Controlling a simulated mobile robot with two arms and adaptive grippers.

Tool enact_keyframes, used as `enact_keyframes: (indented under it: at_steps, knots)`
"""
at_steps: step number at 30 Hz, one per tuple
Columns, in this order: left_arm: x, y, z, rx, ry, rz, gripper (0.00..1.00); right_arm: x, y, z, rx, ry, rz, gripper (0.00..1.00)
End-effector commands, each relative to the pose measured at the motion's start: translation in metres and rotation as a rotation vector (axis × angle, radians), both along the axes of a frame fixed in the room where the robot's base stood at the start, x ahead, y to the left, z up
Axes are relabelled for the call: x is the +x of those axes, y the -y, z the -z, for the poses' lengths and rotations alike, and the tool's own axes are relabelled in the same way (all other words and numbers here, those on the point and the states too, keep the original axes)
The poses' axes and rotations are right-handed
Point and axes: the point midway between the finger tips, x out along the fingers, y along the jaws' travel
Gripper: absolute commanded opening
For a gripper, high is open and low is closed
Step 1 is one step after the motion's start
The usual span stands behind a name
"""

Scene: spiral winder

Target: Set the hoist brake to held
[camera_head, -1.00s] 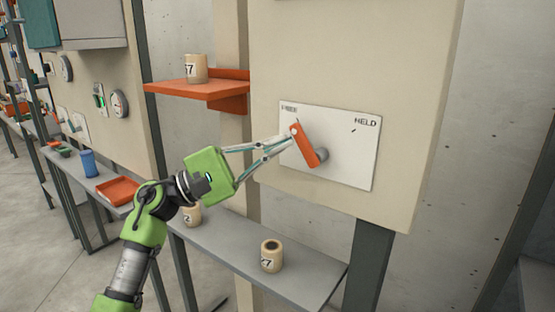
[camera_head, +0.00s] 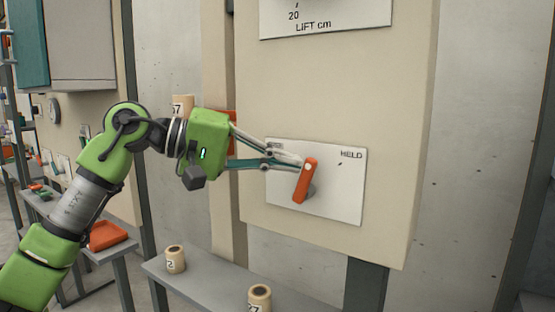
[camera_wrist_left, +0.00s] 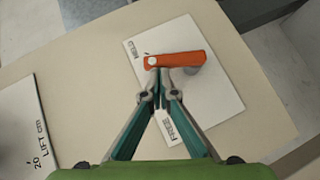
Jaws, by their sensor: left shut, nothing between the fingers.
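The hoist brake lever (camera_head: 306,181) is an orange handle on a white plate (camera_head: 345,203) marked HELD at the upper right. Its free end points up and leans slightly right, short of the small tick by HELD. In the left wrist view the lever (camera_wrist_left: 180,59) lies across the plate (camera_wrist_left: 215,92), and FREE is readable beside my fingers. My left gripper (camera_head: 299,164) is shut and empty. Its fingertips (camera_wrist_left: 158,71) are at the FREE side of the lever's free end, seemingly touching it. My right gripper is not in view.
A LIFT cm scale (camera_head: 330,20) is above the plate on the same beige panel (camera_head: 330,90). A grey shelf (camera_head: 210,287) below holds numbered cylinders (camera_head: 175,259), (camera_head: 259,298). An orange tray (camera_head: 107,235) is at left. The panel around the plate is clear.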

Motion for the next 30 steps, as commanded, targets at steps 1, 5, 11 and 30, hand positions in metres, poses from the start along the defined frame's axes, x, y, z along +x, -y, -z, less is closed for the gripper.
enact_keyframes:
  at_steps: [1, 5, 11, 30]
  knots:
    - [-0.002, 0.003, -0.006, 0.036, 0.03, 0.001, 0.0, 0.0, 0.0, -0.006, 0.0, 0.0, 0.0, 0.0]
    - [-0.007, 0.009, -0.006, 0.128, 0.094, 0.002, 0.0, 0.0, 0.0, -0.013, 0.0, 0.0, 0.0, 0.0]
    - [-0.012, 0.016, -0.005, 0.243, 0.176, 0.0, 0.0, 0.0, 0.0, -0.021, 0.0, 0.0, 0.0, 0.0]
    - [-0.018, 0.025, -0.001, 0.369, 0.269, 0.0, 0.0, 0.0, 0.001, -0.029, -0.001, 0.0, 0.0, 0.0]
